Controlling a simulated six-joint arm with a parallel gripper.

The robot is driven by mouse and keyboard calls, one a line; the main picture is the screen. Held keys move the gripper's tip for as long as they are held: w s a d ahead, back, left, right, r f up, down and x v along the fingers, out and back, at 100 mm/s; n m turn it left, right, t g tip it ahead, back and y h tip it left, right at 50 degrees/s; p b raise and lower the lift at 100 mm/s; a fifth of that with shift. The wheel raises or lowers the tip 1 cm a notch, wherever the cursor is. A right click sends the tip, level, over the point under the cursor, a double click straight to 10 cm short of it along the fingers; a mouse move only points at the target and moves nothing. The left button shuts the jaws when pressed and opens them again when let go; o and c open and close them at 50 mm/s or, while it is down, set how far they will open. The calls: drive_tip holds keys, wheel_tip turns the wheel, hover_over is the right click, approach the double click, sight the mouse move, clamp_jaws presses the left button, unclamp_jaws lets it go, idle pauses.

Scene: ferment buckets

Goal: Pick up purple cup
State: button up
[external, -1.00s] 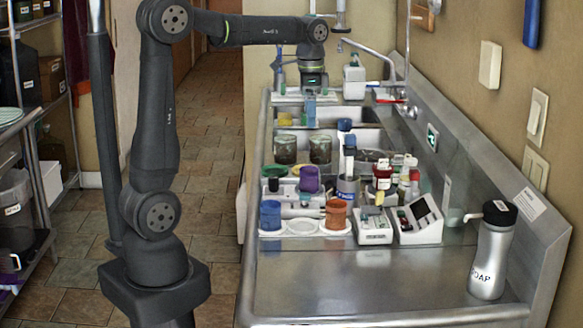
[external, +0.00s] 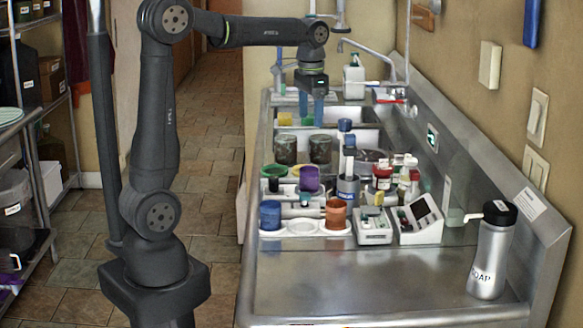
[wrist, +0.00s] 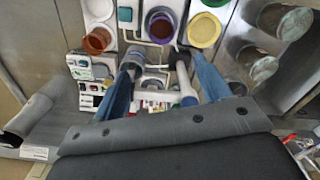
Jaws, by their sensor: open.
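The purple cup (external: 309,180) stands upright among other cups on the counter in the external view, at the right of the middle row. In the wrist view it appears as a round purple-rimmed cup (wrist: 160,26) near the top centre, beyond the fingertips. My gripper (external: 311,112) hangs pointing down over the sink, farther back than the cup and above it. Its two blue fingers are apart with nothing between them. In the wrist view the gripper (wrist: 162,62) is also open, with a blue-ended tool and other items seen below it.
An orange cup (external: 336,214) and a blue cup (external: 270,215) stand in front. Two glass jars (external: 320,149) stand behind the purple cup. A holder with upright tools (external: 347,188) is close on its right. The front counter is clear except for a soap bottle (external: 491,250).

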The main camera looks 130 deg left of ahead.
drive_tip(key=n, duration=0.8)
approach(309, 177)
drive_tip(key=f, duration=0.2)
drive_tip(key=a+f, duration=0.1)
drive_tip(key=f, duration=0.1)
drive_tip(key=s+f, duration=0.1)
drive_tip(key=shift+s+a+f, duration=0.1)
drive_tip(key=shift+a+f, duration=0.3)
drive_tip(key=f, duration=0.4)
drive_tip(key=shift+s+d, duration=0.2)
drive_tip(key=shift+f, duration=0.6)
drive_tip(key=c, duration=1.1)
drive_tip(key=shift+r, duration=0.1)
